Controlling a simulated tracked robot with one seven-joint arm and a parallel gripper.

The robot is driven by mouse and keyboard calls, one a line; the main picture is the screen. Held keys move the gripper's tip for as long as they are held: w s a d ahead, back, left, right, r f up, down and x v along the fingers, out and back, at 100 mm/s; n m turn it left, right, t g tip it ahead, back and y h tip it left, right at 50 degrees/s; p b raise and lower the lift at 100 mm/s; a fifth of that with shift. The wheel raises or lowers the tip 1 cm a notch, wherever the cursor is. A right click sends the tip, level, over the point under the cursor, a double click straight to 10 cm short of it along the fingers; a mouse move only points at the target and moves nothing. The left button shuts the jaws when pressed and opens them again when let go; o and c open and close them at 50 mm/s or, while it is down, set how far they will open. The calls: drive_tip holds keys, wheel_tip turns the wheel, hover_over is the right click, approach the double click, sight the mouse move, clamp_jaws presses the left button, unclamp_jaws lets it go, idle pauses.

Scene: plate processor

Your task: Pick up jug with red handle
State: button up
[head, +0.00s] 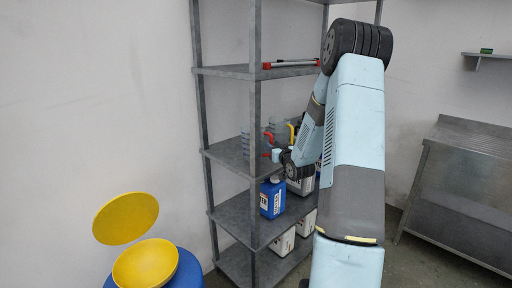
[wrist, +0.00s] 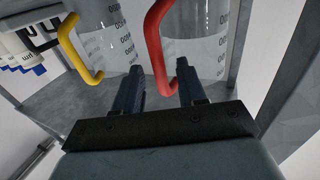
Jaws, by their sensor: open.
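The jug with the red handle (wrist: 155,45) is a clear jug (wrist: 205,40) with dark markings, standing on a grey shelf. In the wrist view its red handle hangs between my two fingers in the picture. My gripper (wrist: 159,72) is open, one finger on each side of the handle; I cannot tell whether either touches it. In the head view my gripper (head: 273,155) is at the middle shelf, near the red handle (head: 268,137), and my arm hides part of that shelf. A similar clear jug with a yellow handle (wrist: 75,48) stands to the left in the wrist view.
The grey shelf rack (head: 255,110) has uprights close to my gripper. A blue container (head: 272,198) and white containers (head: 300,184) stand on the shelf below. A red-ended bar (head: 290,64) lies above. A yellow-lidded blue bin (head: 146,265) is at lower left.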

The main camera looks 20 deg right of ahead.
drive_tip(key=shift+w, duration=1.3)
clamp_jaws()
drive_tip(key=shift+r, duration=0.1)
idle(0.4)
